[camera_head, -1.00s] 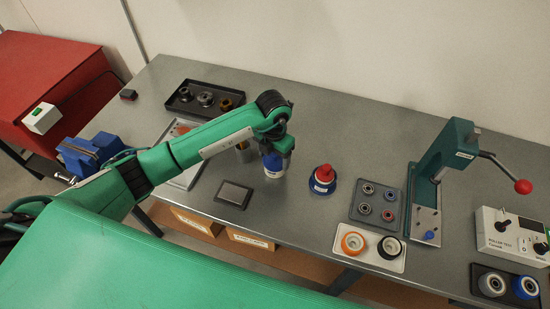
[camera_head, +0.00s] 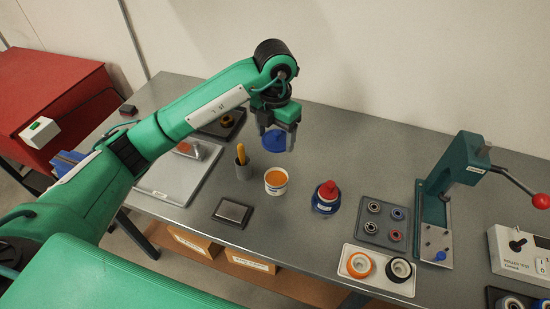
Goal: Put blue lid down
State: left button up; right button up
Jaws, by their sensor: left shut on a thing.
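The blue lid (camera_head: 273,142) is held up in my left gripper (camera_head: 277,130), which is shut on it above the table. The lid and the tub are apart. My right gripper is not in view.
A grey cup (camera_head: 242,170) with a yellow handle stands left of the tub. A blue and red container (camera_head: 326,198) stands to the right, and a dark flat pad (camera_head: 233,212) lies in front. A bearing tray (camera_head: 383,222) and green press (camera_head: 433,215) are further right. Bare table lies behind the tub.

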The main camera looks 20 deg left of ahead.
pick_arm(q)
notch_tip(320, 180, up, 5)
jog(key=shift+f, duration=0.1)
jog(key=b, duration=0.4)
send_over(275, 234)
notch_tip(275, 234, down, 5)
notch_tip(275, 234, down, 14)
jog(key=shift+s+a+r+p, duration=0.1)
jog(key=shift+p, duration=0.35)
notch_tip(275, 234, down, 5)
jog(key=shift+f+p, duration=0.2)
jog(key=shift+p, duration=0.25)
jog(key=shift+f, duration=0.1)
jog(key=shift+f, duration=0.15)
jog(key=o, duration=0.9)
jog(key=shift+o, duration=0.2)
